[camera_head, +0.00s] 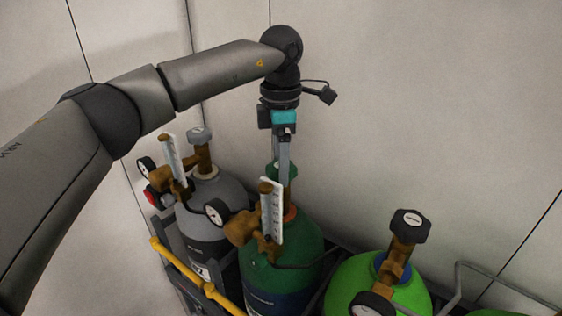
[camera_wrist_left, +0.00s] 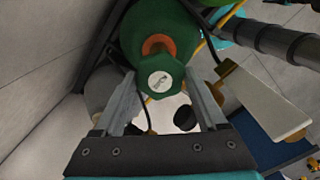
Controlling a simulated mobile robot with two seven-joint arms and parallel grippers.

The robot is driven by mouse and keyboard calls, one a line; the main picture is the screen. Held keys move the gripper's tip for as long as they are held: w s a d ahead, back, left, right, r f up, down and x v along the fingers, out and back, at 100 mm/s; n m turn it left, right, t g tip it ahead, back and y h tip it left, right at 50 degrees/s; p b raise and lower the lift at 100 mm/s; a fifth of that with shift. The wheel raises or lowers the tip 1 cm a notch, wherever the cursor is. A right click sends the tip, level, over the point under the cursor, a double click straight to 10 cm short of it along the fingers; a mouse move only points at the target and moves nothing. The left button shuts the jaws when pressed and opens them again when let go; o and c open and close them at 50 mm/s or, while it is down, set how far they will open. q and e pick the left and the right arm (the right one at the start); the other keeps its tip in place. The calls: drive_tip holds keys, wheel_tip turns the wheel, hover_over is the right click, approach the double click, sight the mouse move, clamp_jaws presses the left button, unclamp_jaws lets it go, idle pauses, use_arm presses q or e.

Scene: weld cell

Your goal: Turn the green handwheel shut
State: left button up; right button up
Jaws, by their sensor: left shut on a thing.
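The green handwheel (camera_wrist_left: 157,76) sits on top of the dark green cylinder (camera_head: 282,258). In the left wrist view it shows from above, with a pale disc at its centre. In the head view part of the handwheel (camera_head: 288,170) shows behind the gauge. My left gripper (camera_head: 283,168) reaches down to it from above. In the left wrist view its two fingers (camera_wrist_left: 160,88) stand on either side of the handwheel, shut on it. My right gripper is not in view.
A grey cylinder (camera_head: 215,207) with a grey knob stands to the left, a bright green cylinder (camera_head: 372,278) with a black knob (camera_head: 410,226) to the right. Brass regulators and a flow tube (camera_head: 271,212) stand close in front of the handwheel. A yellow bar (camera_head: 190,272) runs along the front. Walls close the back.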

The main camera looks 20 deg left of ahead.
use_arm(q)
drive_tip(key=o, duration=1.3)
drive_tip(key=shift+r, duration=0.15)
drive_tip(key=shift+r, duration=0.35)
wheel_tip(320, 180, up, 14)
drive_tip(key=shift+w+r, duration=0.1)
drive_tip(key=shift+r, duration=0.1)
